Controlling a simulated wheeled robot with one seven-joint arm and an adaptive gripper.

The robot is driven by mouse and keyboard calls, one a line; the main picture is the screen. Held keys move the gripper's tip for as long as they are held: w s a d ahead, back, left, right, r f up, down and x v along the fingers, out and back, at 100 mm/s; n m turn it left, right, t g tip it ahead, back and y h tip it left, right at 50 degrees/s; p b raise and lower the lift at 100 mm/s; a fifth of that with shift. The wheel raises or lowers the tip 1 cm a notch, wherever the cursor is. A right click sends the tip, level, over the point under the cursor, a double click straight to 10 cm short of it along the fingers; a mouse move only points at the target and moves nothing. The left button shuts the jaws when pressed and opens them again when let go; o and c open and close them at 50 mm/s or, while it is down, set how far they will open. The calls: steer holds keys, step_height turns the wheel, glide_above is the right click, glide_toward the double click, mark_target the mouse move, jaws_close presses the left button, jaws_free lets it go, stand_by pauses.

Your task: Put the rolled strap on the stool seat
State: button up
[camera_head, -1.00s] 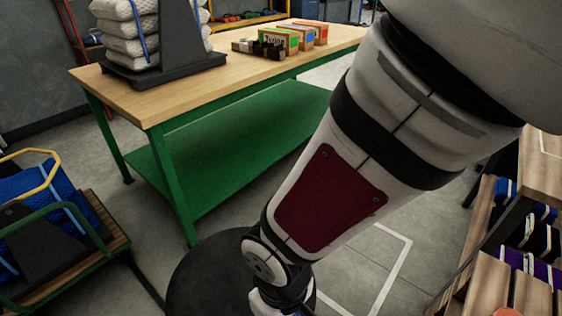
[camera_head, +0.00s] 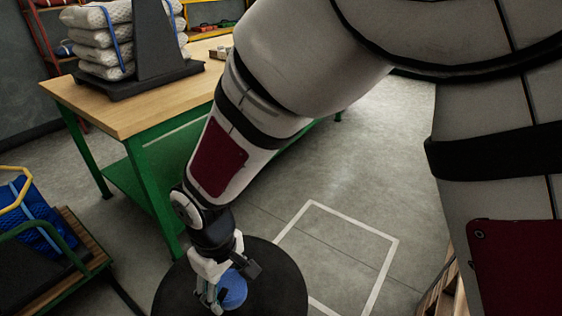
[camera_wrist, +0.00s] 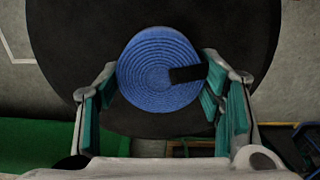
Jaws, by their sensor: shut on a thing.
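The rolled strap is a blue coil with a black tab. It shows in the wrist view (camera_wrist: 150,75) and in the head view (camera_head: 234,291). My gripper (camera_wrist: 160,90) is shut on it, one finger at each side; my gripper also shows at the bottom of the head view (camera_head: 222,292). The stool seat is a black disc (camera_head: 281,283), directly under the strap and my gripper; it also fills the upper wrist view (camera_wrist: 70,45). The strap is over the seat's middle. I cannot tell whether it touches the seat.
A workbench (camera_head: 105,108) with a wooden top and green frame stands behind the stool, holding stacked white net bundles (camera_head: 108,40). A cart (camera_head: 75,262) with a blue item is at the left. Bare floor with a white outline (camera_head: 345,250) lies to the right.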

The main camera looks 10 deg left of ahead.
mark_target(226, 286)
steer(key=shift+w+a, duration=0.6)
steer(key=shift+w, duration=0.05)
steer(key=shift+f+b, duration=0.85)
steer(key=shift+f, duration=1)
steer(key=shift+f, duration=0.15)
steer(key=o, duration=1.3)
steer(key=shift+c, duration=0.2)
step_height(226, 286, up, 12)
steer(key=p, duration=0.4)
steer(key=shift+r, duration=0.2)
steer(key=shift+w, duration=0.1)
